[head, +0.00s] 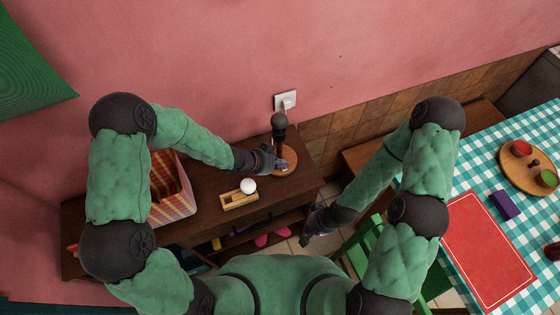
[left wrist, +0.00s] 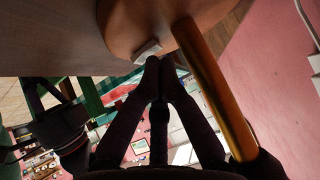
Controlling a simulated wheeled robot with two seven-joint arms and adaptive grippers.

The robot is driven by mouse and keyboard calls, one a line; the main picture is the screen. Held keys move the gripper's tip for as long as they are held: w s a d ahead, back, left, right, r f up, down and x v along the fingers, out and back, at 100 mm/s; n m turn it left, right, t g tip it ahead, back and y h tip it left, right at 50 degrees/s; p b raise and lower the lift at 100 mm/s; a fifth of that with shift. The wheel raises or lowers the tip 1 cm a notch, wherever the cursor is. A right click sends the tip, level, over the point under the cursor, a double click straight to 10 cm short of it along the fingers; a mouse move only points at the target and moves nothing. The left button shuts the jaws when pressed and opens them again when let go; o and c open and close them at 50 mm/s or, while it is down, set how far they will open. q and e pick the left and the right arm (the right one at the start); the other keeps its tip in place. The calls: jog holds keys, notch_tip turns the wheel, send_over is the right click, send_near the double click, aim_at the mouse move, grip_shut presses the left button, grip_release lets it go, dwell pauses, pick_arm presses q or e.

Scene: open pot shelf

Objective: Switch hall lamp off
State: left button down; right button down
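The hall lamp stands on the dark wooden shelf, with a round wooden base (head: 287,160) and a dark head (head: 279,121). In the left wrist view, its round base (left wrist: 122,25) carries a small pale switch (left wrist: 147,51) beside a golden-brown post (left wrist: 215,88). My left gripper (head: 270,160) is at the lamp base. In the left wrist view its fingertips (left wrist: 160,66) are together, right at the switch; whether they touch it I cannot tell. My right gripper (head: 308,238) hangs lower, beside the shelf, away from the lamp; its fingers are too small to read.
A white ball on a small wooden stand (head: 238,201) sits left of the lamp. A striped box (head: 172,190) stands farther left. A wall socket (head: 285,100) is behind the lamp. At right are a green chair (head: 362,250) and a checkered table (head: 480,165).

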pick_arm(q)
jog(key=shift+s+d, duration=0.15)
jog(key=shift+s, duration=0.25)
jog(key=v, duration=1.2)
dwell(0.5)
